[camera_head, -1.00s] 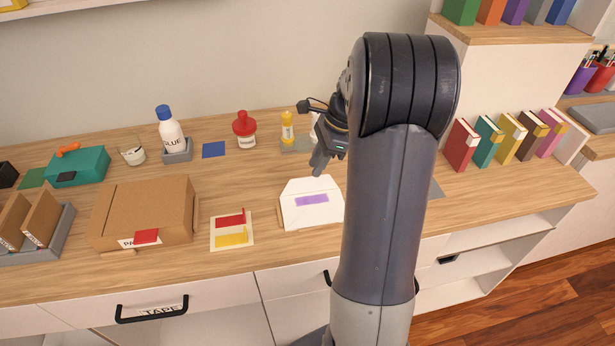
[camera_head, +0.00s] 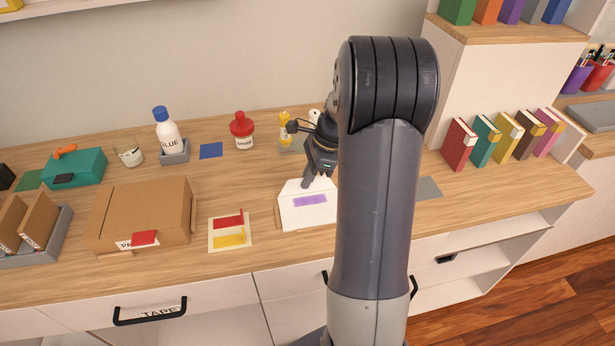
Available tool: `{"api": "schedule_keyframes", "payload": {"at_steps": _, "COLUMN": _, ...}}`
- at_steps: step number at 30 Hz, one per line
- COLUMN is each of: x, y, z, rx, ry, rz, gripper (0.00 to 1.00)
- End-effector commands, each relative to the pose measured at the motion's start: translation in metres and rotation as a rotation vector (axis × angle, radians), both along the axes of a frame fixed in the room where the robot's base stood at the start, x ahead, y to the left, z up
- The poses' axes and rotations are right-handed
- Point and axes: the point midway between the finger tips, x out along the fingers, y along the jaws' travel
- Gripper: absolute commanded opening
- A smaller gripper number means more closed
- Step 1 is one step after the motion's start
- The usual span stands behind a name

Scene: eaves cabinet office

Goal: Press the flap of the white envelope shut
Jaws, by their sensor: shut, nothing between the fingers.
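The white envelope (camera_head: 295,213) lies on the wooden desk, left of my arm, with a purple strip (camera_head: 310,200) across its middle. Its pointed upper edge, where the flap seems to be, faces the back of the desk. My gripper (camera_head: 307,184) is shut and empty, pointing down at the envelope's upper edge. Its tips overlap that edge in the picture; I cannot tell whether they touch it. My arm hides the space to the right of the envelope.
A card with red and yellow strips (camera_head: 213,240) lies left of the envelope, and a cardboard box (camera_head: 140,205) further left. A red bottle (camera_head: 242,131) and a yellow bottle (camera_head: 285,128) stand behind. Books (camera_head: 460,145) stand at right. Bare desk lies behind the card.

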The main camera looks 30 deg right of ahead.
Motion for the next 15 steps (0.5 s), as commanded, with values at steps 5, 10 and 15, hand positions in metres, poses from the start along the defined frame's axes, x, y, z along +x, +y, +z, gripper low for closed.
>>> {"api": "schedule_keyframes", "payload": {"at_steps": 5, "x": 0.0000, "y": -0.0001, "z": 0.0002, "rx": 0.000, "ry": 0.000, "rz": 0.000, "gripper": 0.00}}
{"api": "schedule_keyframes", "payload": {"at_steps": 10, "x": -0.0001, "y": -0.0001, "z": 0.0000, "rx": -0.001, "ry": -0.002, "rz": 0.000, "gripper": 0.00}}
{"api": "schedule_keyframes", "payload": {"at_steps": 15, "x": -0.0014, "y": 0.0003, "z": -0.0011, "rx": -0.009, "ry": -0.031, "rz": 0.000, "gripper": 0.00}}
